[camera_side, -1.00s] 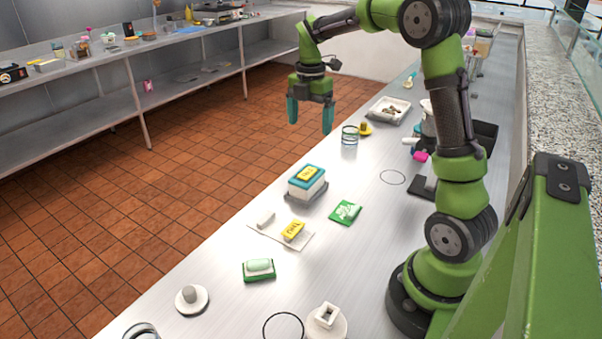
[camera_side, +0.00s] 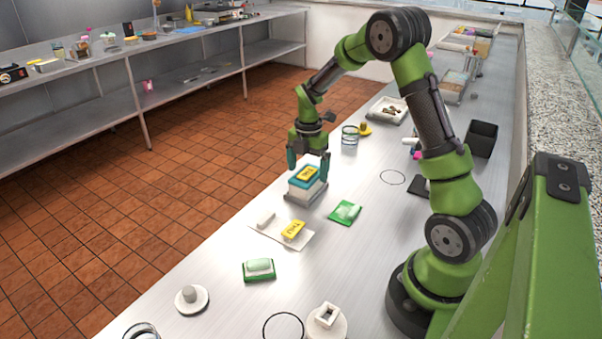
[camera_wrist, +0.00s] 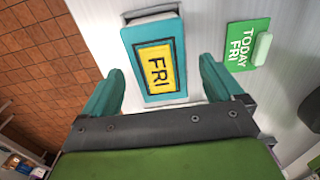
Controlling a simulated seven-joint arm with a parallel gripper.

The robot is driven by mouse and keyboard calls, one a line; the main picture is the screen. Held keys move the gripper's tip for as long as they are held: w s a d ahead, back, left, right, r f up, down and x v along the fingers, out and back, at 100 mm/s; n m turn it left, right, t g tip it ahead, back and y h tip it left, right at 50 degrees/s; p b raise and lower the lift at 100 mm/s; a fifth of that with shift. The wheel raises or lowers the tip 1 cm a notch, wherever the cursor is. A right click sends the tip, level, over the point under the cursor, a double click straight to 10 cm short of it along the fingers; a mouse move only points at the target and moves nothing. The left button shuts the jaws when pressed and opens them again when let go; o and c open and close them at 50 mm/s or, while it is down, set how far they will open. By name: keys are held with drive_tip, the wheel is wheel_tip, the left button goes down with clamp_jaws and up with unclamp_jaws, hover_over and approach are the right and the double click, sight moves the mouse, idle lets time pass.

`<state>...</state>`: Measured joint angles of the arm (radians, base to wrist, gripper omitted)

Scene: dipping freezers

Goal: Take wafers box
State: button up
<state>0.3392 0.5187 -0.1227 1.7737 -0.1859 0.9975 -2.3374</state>
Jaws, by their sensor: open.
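My gripper (camera_side: 308,171) is over the box, pointing down, with one teal finger on each side. In the wrist view my gripper (camera_wrist: 160,85) has its fingers wide apart with nothing held. Whether the fingers touch the box cannot be told.
A green "TODAY FRI" card (camera_side: 345,212) lies right of the box. A yellow label block (camera_side: 292,230) lies on a white sheet in front. A glass jar (camera_side: 350,136) and a white tray (camera_side: 387,110) stand behind. A black bin (camera_side: 481,139) stands at the right.

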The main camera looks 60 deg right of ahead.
sight(307, 172)
drive_tip(key=shift+f, duration=1.5)
drive_tip(key=shift+c, duration=0.4)
drive_tip(key=c, duration=1.2)
drive_tip(key=shift+o, duration=0.2)
drive_tip(key=shift+r, duration=0.1)
